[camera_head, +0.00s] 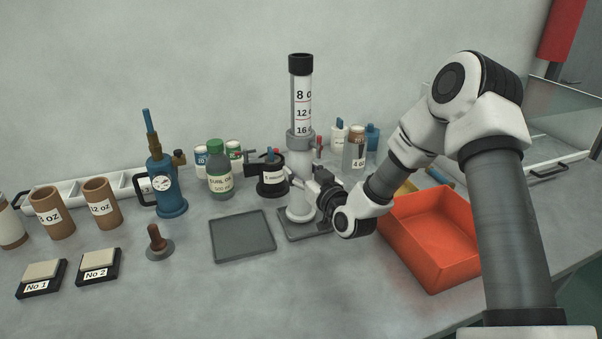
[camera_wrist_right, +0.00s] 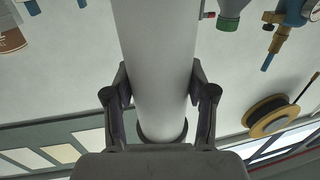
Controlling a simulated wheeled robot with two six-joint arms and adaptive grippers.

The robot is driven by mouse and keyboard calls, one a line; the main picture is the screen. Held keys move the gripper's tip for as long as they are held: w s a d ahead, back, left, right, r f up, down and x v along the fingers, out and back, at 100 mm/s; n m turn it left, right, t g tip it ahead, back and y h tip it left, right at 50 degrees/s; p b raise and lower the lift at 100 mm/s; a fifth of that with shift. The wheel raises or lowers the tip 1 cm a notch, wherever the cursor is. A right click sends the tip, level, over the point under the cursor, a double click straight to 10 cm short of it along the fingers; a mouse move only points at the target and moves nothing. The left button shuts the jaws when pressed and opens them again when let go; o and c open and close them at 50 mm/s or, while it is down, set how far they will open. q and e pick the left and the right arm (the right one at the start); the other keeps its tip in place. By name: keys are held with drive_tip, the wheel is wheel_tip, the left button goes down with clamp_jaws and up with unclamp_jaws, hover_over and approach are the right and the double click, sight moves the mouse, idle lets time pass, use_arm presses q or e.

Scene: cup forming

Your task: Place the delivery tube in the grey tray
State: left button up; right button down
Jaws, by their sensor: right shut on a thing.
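The delivery tube, a plain white tube (camera_head: 300,206), stands upright below the grey collar of a tall measuring cylinder (camera_head: 301,100) marked 8, 12 and 16. Its lower end is over a dark base plate (camera_head: 318,231); I cannot tell whether it touches. My right gripper (camera_head: 304,184) is shut on the tube from the right. In the right wrist view the white tube (camera_wrist_right: 155,50) runs between the two fingers of the gripper (camera_wrist_right: 160,88). The grey tray (camera_head: 243,236) lies flat and empty, left of the base plate. My left gripper is out of view.
An orange-red bin (camera_head: 432,240) stands to the right, under my right arm. Bottles, including a green-capped one (camera_head: 220,170), and a blue gauge device (camera_head: 167,185) stand behind and left of the tray. A brown-handled stamper (camera_head: 158,243) is left of it. The front table is clear.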

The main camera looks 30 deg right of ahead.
drive_tip(key=shift+w+a+f, duration=0.1)
drive_tip(key=shift+w+f, duration=0.05)
drive_tip(key=shift+f, duration=0.55)
drive_tip(key=shift+c, duration=1.8)
unclamp_jaws()
drive_tip(key=shift+s, duration=0.25)
drive_tip(key=s, duration=1.1)
drive_tip(key=shift+s+a, duration=0.3)
drive_tip(key=shift+s, duration=0.1)
